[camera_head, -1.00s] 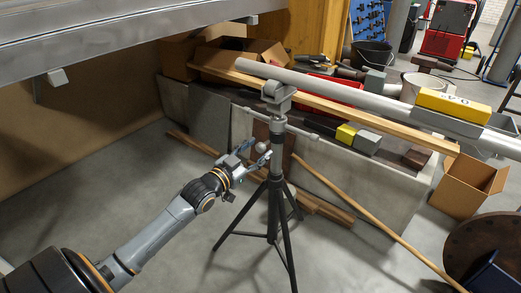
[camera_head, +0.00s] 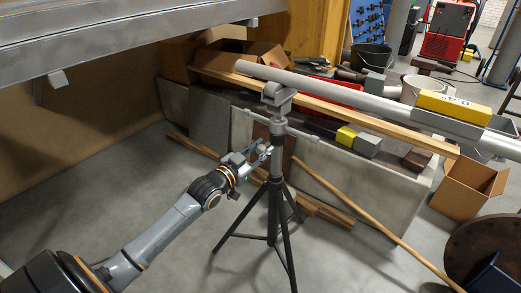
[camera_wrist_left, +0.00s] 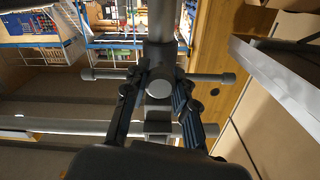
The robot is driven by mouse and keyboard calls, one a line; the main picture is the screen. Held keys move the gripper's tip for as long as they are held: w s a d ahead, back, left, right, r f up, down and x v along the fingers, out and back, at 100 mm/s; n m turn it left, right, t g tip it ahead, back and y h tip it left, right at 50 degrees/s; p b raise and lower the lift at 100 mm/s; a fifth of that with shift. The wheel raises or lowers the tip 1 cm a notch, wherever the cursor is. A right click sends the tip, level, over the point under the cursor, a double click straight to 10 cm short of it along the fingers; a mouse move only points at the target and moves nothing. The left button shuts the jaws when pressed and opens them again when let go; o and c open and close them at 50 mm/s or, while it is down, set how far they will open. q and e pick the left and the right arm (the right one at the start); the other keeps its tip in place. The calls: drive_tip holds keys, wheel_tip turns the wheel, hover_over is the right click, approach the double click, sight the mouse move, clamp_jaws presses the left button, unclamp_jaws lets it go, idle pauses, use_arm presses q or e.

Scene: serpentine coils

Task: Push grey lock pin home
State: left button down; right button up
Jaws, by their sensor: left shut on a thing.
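A grey post (camera_head: 277,130) stands upright on a black tripod (camera_head: 272,215). A thin grey crossbar (camera_head: 305,133) passes across the post below its cradle. My left gripper (camera_head: 264,151) reaches in from the left, just below the crossbar. In the left wrist view the round end of the grey lock pin (camera_wrist_left: 159,89) lies between my left fingers (camera_wrist_left: 162,78), which are shut on it. The crossbar (camera_wrist_left: 213,77) shows on both sides of the fingers. In the head view the fingers mostly hide the pin, and its depth cannot be seen. My right gripper is out of view.
A long grey pipe (camera_head: 330,84) rests in the cradle atop the post, with a yellow block (camera_head: 453,107) at its right. A steel beam (camera_head: 110,40) hangs at upper left. Behind stand slabs (camera_head: 340,165) and boxes. A wooden pole (camera_head: 375,232) slants right of the tripod.

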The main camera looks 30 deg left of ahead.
sight(267, 144)
use_arm(q)
drive_tip(key=shift+w, duration=0.4)
drive_tip(key=shift+w+d, duration=0.1)
drive_tip(key=shift+w, duration=0.8)
drive_tip(key=shift+r, duration=0.1)
drive_tip(key=c, duration=1.5)
unclamp_jaws()
drive_tip(key=o, duration=0.5)
drive_tip(key=shift+w, duration=0.2)
drive_tip(key=shift+c, duration=0.2)
drive_tip(key=shift+s, duration=0.1)
drive_tip(key=shift+s+f, duration=0.2)
drive_tip(key=shift+s, duration=0.4)
drive_tip(key=s, duration=1)
drive_tip(key=shift+s+a, duration=0.35)
drive_tip(key=shift+a, duration=0.1)
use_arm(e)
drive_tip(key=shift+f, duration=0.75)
